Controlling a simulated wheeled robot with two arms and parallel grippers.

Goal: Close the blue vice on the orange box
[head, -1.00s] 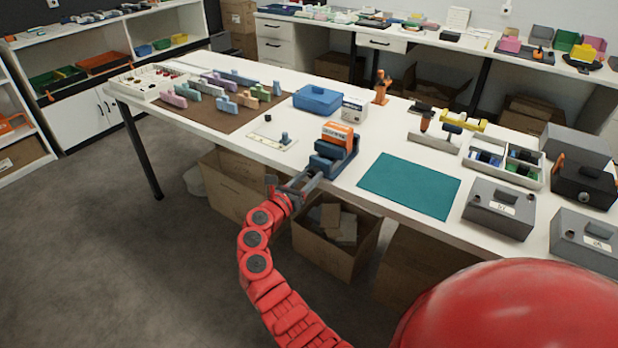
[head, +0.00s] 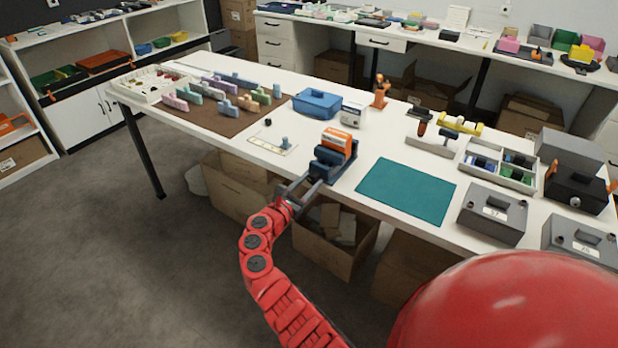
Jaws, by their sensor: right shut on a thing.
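The blue vice (head: 327,168) stands at the front edge of the white table. The orange box (head: 338,138), with white lettering, sits upright in the vice between its blue jaws. I cannot tell from here whether the front jaw touches it. A grey screw or bar reaches out from the vice over the table edge. My right gripper (head: 289,191), on the red arm, is at the outer end of this bar, shut on what seems to be the vice's handle, which is mostly hidden by the fingers. My left gripper is not in view.
A teal mat (head: 407,191) lies right of the vice. A small plate with a blue-grey piece (head: 284,143) lies to its left. Open cartons (head: 335,238) stand under the table.

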